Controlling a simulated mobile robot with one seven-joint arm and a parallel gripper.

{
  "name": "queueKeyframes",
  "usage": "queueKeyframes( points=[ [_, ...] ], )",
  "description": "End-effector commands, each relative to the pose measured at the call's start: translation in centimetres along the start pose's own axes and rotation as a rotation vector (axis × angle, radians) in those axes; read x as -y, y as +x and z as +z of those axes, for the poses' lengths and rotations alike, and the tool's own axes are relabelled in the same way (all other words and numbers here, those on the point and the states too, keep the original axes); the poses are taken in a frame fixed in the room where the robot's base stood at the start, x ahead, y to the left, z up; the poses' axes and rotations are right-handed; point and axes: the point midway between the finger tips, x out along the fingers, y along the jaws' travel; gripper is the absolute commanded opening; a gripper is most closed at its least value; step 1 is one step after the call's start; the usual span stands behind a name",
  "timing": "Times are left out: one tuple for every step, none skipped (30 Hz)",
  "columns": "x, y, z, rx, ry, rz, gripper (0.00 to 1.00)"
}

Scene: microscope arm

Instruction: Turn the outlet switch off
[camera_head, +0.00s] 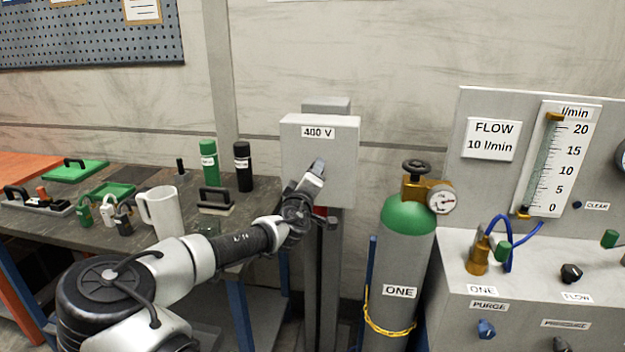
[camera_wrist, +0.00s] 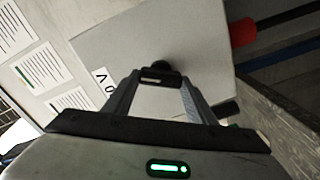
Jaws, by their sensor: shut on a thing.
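A grey box labelled "400 V" (camera_head: 335,150) is mounted on a post in the middle of the head view. Its pale front face (camera_wrist: 200,45) fills much of the wrist view. My gripper (camera_head: 317,168) reaches up to the lower front of this box. In the wrist view, a small dark knob (camera_wrist: 161,67) on the face, which looks like the outlet switch, sits at my fingertips (camera_wrist: 157,78). My gripper is shut on this knob. The fingers partly hide it, and its turned position cannot be read. In the head view my gripper hides the knob.
A red part (camera_head: 320,211) shows under the box, also in the wrist view (camera_wrist: 242,32). A green-topped gas cylinder (camera_head: 408,215) stands close on the right. A workbench with a white mug (camera_head: 163,212), bottles and padlocks is on the left. A flow panel (camera_head: 490,180) is at far right.

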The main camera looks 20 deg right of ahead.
Motion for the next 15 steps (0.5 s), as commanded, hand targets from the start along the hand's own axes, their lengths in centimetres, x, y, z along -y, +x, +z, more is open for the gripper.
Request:
queueKeyframes(
  points=[
    [0.2, -0.02, 0.05, -0.001, -0.044, 0.0, 0.28],
    [0.22, -0.02, 0.05, -0.001, -0.073, 0.0, 0.28],
    [0.27, -0.03, 0.05, -0.001, -0.111, 0.0, 0.28],
    [0.3, -0.03, 0.06, 0.0, -0.137, -0.001, 0.28],
    [0.31, -0.03, 0.07, 0.0, -0.164, 0.0, 0.28],
    [0.3, -0.03, 0.07, 0.0, -0.199, 0.0, 0.28],
    [0.3, -0.03, 0.07, 0.0, -0.224, 0.0, 0.28],
    [0.31, -0.03, 0.07, 0.0, -0.25, 0.0, 0.28],
    [0.32, -0.02, 0.07, 0.0, -0.28, 0.0, 0.28],
    [0.33, -0.02, 0.08, 0.0, -0.303, 0.0, 0.28],
    [0.34, -0.02, 0.07, 0.0, -0.323, 0.0, 0.28],
    [0.35, -0.02, 0.08, 0.0, -0.352, -0.001, 0.28],
    [0.35, -0.02, 0.08, 0.0, -0.371, -0.001, 0.28],
    [0.34, -0.02, 0.08, 0.0, -0.39, 0.0, 0.28],
    [0.34, -0.02, 0.08, 0.0, -0.412, 0.0, 0.28]
  ],
)
